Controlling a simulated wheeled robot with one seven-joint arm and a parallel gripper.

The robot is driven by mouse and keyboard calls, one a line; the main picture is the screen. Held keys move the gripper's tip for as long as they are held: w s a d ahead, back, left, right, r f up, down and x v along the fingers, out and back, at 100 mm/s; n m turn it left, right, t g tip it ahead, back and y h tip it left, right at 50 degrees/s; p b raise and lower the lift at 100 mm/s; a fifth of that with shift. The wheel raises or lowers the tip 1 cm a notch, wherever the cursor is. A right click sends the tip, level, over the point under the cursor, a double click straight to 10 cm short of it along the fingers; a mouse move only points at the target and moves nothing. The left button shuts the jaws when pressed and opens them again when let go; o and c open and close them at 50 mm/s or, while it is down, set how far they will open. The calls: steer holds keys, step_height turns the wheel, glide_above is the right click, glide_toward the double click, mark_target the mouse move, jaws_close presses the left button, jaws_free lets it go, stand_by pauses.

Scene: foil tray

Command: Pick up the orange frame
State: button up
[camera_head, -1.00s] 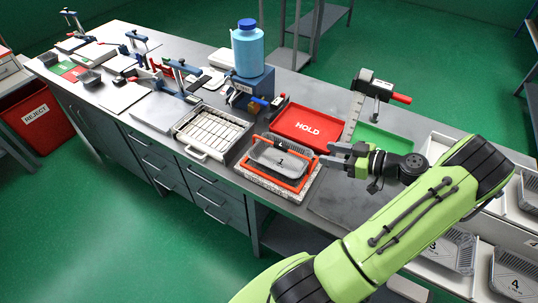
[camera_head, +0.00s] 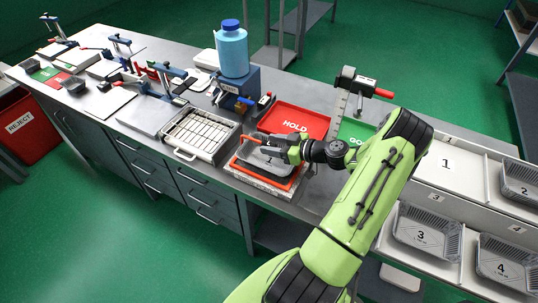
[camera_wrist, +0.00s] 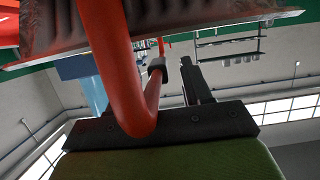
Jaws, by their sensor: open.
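The orange frame (camera_head: 267,179) sits around the foil tray marked 1 (camera_head: 250,157), on a pale speckled block at the bench's front edge. Its raised orange bar crosses above the tray. My gripper (camera_head: 280,147) is open over the tray at this bar and hides part of both. In the wrist view the orange bar (camera_wrist: 112,65) is very close, bends in front of the gripper base and runs on beside the left finger. The fingers (camera_wrist: 176,75) stand apart. I cannot tell whether the bar lies between them or touches them.
A red HOLD tray (camera_head: 305,118) lies just behind, with a green tray (camera_head: 352,130) to its right. A wire rack in a pan (camera_head: 200,132) is at the left. A blue bottle (camera_head: 232,52) stands behind. Numbered bins with foil trays (camera_head: 425,232) are at the right.

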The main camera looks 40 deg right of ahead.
jaws_close()
steer(key=shift+r, duration=0.1)
stand_by(0.3)
